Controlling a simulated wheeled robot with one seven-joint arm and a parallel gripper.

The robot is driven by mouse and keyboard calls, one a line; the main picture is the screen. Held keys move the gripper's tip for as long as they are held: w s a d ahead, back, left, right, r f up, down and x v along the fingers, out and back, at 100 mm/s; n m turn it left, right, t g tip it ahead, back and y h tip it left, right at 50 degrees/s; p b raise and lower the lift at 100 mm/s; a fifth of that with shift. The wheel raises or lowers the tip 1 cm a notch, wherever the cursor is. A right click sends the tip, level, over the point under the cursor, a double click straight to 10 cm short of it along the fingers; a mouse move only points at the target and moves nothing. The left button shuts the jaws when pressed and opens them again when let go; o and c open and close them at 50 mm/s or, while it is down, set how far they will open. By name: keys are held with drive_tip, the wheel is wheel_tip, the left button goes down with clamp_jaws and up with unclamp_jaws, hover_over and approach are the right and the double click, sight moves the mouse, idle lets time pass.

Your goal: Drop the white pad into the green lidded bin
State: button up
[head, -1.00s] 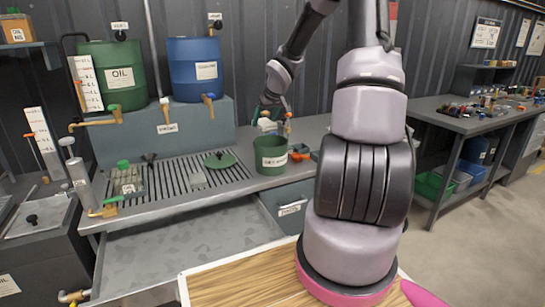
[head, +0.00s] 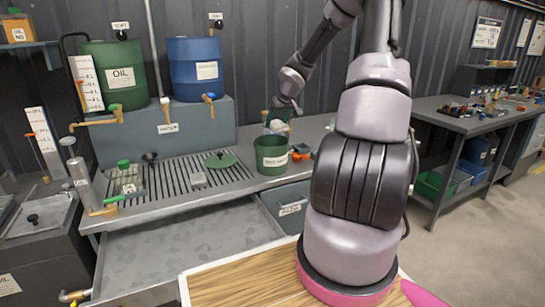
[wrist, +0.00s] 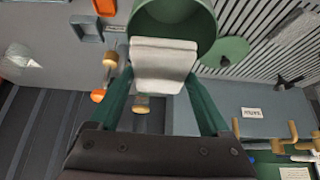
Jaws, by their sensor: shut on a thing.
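The white pad (wrist: 163,62) is held between the green fingers of my gripper (wrist: 163,78), which is shut on it. In the head view the pad (head: 278,126) shows small and pale at the back rim of the green bin, below my gripper (head: 280,117). The green bin (head: 271,160) stands open and upright on the bench. In the wrist view the bin (wrist: 207,22) is at the top, and the pad overlaps its near rim; the exact height gap is unclear. Its green lid (head: 220,160) lies flat on the slatted drain, left of the bin.
An orange object (head: 301,152) sits close right of the bin. A small grey block (head: 198,180) lies on the drain (head: 170,178). Green (head: 112,75) and blue (head: 195,70) drums stand behind on a raised block.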

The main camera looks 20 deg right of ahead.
drive_tip(key=shift+f, duration=0.3)
drive_tip(key=o, duration=1.1)
drive_tip(key=shift+o, duration=0.2)
drive_tip(key=v, duration=1.1)
